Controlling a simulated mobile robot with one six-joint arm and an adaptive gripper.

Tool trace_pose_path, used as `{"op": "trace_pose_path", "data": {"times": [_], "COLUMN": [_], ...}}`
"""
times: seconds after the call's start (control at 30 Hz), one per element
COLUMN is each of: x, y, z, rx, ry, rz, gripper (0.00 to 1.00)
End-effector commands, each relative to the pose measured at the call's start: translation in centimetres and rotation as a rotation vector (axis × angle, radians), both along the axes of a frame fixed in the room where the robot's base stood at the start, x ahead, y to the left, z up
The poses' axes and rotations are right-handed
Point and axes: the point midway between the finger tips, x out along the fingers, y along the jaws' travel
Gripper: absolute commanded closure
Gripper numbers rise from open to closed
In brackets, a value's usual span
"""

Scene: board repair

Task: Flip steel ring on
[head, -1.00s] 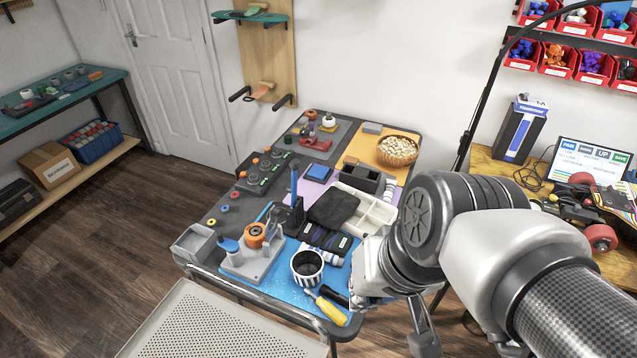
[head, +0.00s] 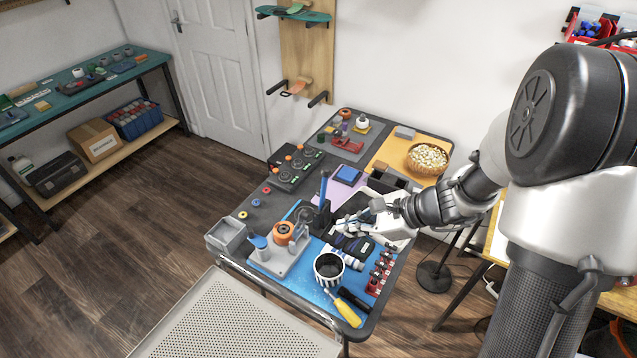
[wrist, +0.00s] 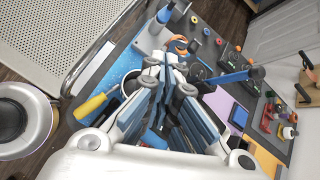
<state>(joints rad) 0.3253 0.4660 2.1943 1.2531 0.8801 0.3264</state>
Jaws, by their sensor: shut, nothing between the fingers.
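A dark control box (head: 282,178) lies on the far left part of the bench, with several round dials and orange-topped pieces on it. It also shows in the wrist view (wrist: 248,88), to the right of my fingers. I cannot tell from the frames which piece is the steel ring, or its setting. My gripper (head: 347,225) is above the middle of the bench, over the black pouch area, to the right and nearer side of the box and apart from it. In the wrist view my gripper (wrist: 165,68) is shut and empty.
A blue upright handle (head: 323,190) stands between my gripper and the box. An orange wheel on a grey fixture (head: 284,233), a striped cup (head: 329,269) and a yellow screwdriver (head: 347,312) lie nearer. A wooden bowl (head: 428,160) stands at the back right.

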Motion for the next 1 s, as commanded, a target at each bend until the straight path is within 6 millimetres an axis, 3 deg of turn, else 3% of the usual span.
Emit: {"op": "trace_pose_path", "data": {"times": [0.1,0.3,0.77,1.0], "x": [1.7,3.3,3.6,4.6], "y": [-1.5,-3.1,-3.5,-1.9], "z": [-2.2,-4.8,-5.6,-7.1], "rx": [0.078,0.153,0.17,0.17], "ry": [0.084,0.162,0.179,0.18], "rz": [-0.155,-0.316,-0.354,-0.351], "gripper": [1.0,1.0,1.0,1.0]}}
